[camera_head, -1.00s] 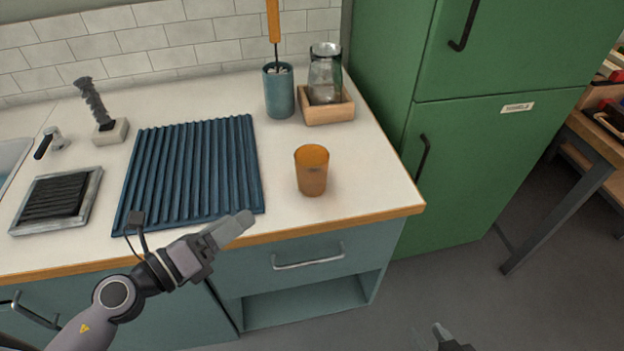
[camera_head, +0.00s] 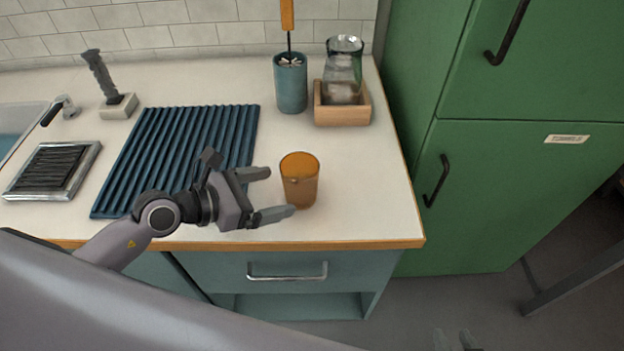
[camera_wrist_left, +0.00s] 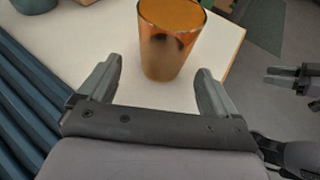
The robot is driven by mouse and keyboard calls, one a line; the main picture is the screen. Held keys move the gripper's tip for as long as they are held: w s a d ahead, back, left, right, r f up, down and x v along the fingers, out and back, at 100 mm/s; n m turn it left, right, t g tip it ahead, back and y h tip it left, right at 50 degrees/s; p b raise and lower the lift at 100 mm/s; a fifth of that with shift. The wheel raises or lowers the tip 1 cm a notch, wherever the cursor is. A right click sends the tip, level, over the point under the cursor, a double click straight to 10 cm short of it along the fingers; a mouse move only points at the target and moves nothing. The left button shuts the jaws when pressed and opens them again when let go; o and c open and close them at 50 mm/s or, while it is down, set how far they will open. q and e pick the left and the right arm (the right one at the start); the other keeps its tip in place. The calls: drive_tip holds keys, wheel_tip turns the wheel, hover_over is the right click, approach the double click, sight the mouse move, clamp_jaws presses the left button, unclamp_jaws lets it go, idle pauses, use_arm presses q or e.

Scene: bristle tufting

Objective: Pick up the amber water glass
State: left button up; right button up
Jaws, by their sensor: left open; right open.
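The amber water glass (camera_head: 300,178) stands upright on the white counter near its front right corner. It also shows in the left wrist view (camera_wrist_left: 170,38), ahead of the fingers and roughly between their lines. My left gripper (camera_head: 281,192) is open and empty, just left of the glass, its fingers pointing toward it. In the left wrist view the left gripper (camera_wrist_left: 160,86) has its fingers wide apart, with the glass base close to the fingertip gap. My right gripper (camera_head: 456,340) shows only partly at the bottom edge of the head view, away from the counter and empty.
A ribbed blue drying mat (camera_head: 185,150) lies left of the glass. Behind stand a teal cup with a brush (camera_head: 291,88) and a wooden tray (camera_head: 342,114) holding a glass jar. The counter's front edge (camera_head: 350,244) is close. A green fridge (camera_head: 480,200) is at right.

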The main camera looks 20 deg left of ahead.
sight(300, 185)
use_arm(q)
drive_tip(key=shift+d+x, duration=0.2)
drive_tip(key=shift+x, duration=3.25)
drive_tip(key=shift+s+r, duration=0.1)
drive_tip(key=shift+r, duration=0.1)
drive_tip(key=c, duration=1.2)
drive_tip(key=shift+c, duration=0.4)
drive_tip(key=shift+r+p, duration=0.2)
drive_tip(key=shift+p, duration=0.1)
